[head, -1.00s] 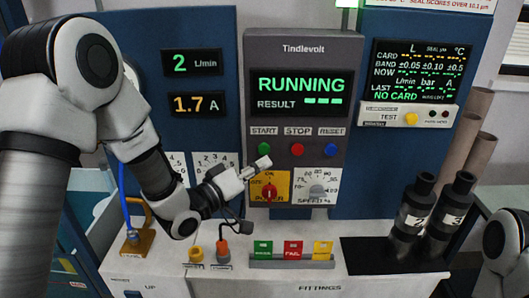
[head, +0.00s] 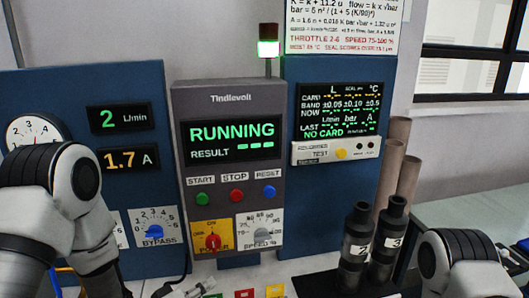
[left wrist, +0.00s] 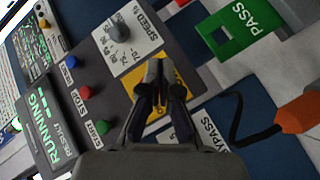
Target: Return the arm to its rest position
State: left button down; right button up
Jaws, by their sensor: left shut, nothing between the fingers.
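My left arm comes in from the left edge of the head view, bent down in front of the blue panel. My left gripper (head: 186,288) is at the bottom edge, below the power knob and mostly cut off. In the left wrist view its fingers (left wrist: 165,82) are shut and empty, in front of the yellow power plate (left wrist: 148,78); whether they touch it I cannot tell. My right arm shows only at the lower right of the head view; its gripper is out of frame.
The Tindlevolt panel (head: 228,98) reads RUNNING, with green light lit above. The red power knob (head: 212,242) and speed knob (head: 262,236) sit below its buttons. Black cylinders marked 2 (head: 357,246) and 3 (head: 388,240) stand at right. A green PASS bin (left wrist: 238,30) shows in the wrist view.

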pick_arm(q)
jog(key=s+a+f+g+y, duration=0.1)
jog(key=s+f+g, duration=0.1)
jog(key=s+f, duration=0.35)
jog(key=s+a+f+g+y, duration=0.1)
jog(key=s+f+g+y, duration=0.15)
jog(key=f, duration=0.65)
jog(key=s+a+f+m+g+y, duration=0.2)
jog(key=s+a+f+g, duration=0.1)
jog(key=s, duration=0.7)
jog(key=s+a+f+m+g+y, duration=0.2)
jog(key=s+f+g, duration=0.3)
jog(key=s, duration=0.6)
notch_tip(320, 180, down, 2)
jog(key=shift+a+f+m+g, duration=0.1)
jog(key=shift+a+m+g, duration=0.25)
jog(key=shift+a+m, duration=0.15)
